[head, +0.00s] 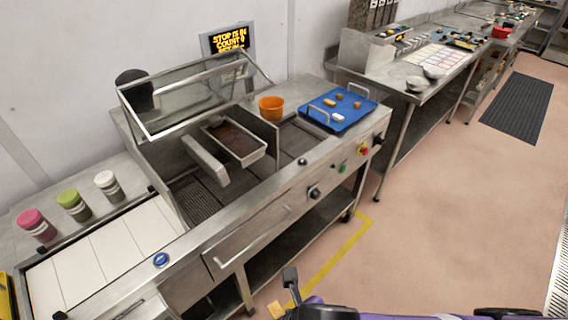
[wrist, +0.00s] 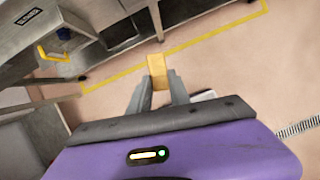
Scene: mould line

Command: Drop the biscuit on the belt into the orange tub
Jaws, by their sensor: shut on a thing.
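My gripper (wrist: 158,92) is shut on a golden, oblong biscuit (wrist: 157,68), which sticks out past the fingertips. In the wrist view they are over the pinkish floor, beside the metal bench. In the head view my gripper (head: 290,292) is at the bottom edge, with the biscuit (head: 276,309) partly visible below it. The orange tub (head: 271,103) stands upright on the steel line, left of the blue tray, well away from my gripper. Its inside is mostly hidden. The pale belt (head: 95,258) at lower left looks empty.
A blue tray (head: 335,122) with handles holds several small pieces. A mould tray of brown stuff (head: 235,139) lies under a tilted glass guard (head: 193,97). Three shaker jars (head: 73,204) stand behind the belt. Open floor (head: 440,220) lies to the right of the bench.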

